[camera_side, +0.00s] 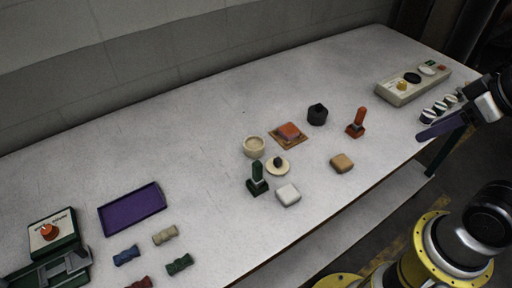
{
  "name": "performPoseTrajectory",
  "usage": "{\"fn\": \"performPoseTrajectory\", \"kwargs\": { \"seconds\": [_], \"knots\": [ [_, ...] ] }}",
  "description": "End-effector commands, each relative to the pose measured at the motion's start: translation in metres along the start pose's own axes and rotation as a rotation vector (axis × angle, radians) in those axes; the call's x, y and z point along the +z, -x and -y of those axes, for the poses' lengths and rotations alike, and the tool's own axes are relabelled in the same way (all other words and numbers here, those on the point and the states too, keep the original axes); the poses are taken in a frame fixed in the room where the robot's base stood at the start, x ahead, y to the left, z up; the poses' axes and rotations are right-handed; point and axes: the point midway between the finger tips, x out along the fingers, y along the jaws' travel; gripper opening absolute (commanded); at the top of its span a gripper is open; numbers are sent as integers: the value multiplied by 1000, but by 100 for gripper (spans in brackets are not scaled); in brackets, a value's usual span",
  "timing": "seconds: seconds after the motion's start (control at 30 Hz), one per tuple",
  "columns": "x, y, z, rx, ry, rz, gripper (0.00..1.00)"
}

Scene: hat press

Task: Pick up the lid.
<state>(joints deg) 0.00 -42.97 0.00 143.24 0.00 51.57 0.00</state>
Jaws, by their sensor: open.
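The lid (278,167) looks to be a round cream disc with a dark knob on top, lying on the table. It is just below a round, open cream pot (253,148). My gripper (430,132) is at the far right, above the table's right edge, well away from the lid. It is open, with a long purple finger pointing left; the other finger is hard to make out. I see nothing held in it.
Close to the lid are a green stamp (257,182), a white block (288,195) and an orange piece on a brown square (289,132). A black piece (317,114), red stamp (356,124) and tan block (342,163) stand to the right. A purple tray (132,225) lies left.

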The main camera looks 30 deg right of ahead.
Motion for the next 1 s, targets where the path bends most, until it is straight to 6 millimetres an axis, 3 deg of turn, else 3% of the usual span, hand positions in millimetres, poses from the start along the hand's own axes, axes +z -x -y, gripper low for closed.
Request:
{"fn": "performPoseTrajectory", "kwargs": {
  "seconds": [0.67, 0.83, 1.0],
  "knots": [
    [0, 0, 0, 0, 9, 0, 57],
    [-1, 2, 0, 0, 131, 4, 57],
    [-32, 18, 1, -1, 369, -12, 57]
  ]
}}
